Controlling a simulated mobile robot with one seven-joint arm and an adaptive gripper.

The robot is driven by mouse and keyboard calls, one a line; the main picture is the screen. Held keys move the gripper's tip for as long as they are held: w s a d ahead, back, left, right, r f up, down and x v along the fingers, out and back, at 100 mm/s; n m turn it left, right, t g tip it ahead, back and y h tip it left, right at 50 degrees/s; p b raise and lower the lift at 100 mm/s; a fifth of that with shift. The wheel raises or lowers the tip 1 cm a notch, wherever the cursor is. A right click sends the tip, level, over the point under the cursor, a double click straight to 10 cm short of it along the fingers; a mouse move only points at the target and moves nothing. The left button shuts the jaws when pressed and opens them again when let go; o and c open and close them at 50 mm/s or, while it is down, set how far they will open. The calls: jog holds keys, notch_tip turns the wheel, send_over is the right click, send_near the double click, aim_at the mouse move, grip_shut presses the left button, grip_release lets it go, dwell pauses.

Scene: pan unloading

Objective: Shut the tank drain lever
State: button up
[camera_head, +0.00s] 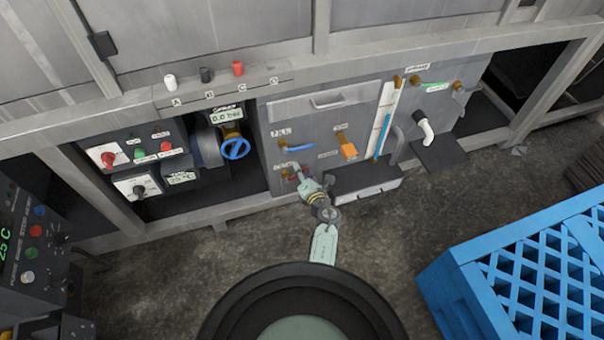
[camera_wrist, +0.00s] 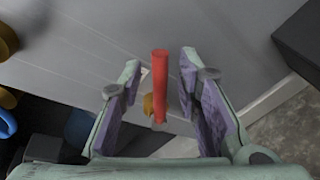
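The drain lever is a red handle (camera_wrist: 160,82) on a small brass fitting (camera_wrist: 148,104), seen in the wrist view against the grey panel. It lies between the two purple-padded fingers of my gripper (camera_wrist: 158,92), with a gap on each side. The fingers are open and hold nothing. In the head view my gripper (camera_head: 300,174) is at the lower left of the tank panel and covers most of the lever there.
A blue lever (camera_head: 296,146) and an orange-handled valve (camera_head: 347,149) sit above on the panel. A blue handwheel (camera_head: 235,149) is to the left. A blue crate (camera_head: 455,290) stands front right.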

jog(key=shift+c, duration=0.2)
grip_shut()
dwell(0.7)
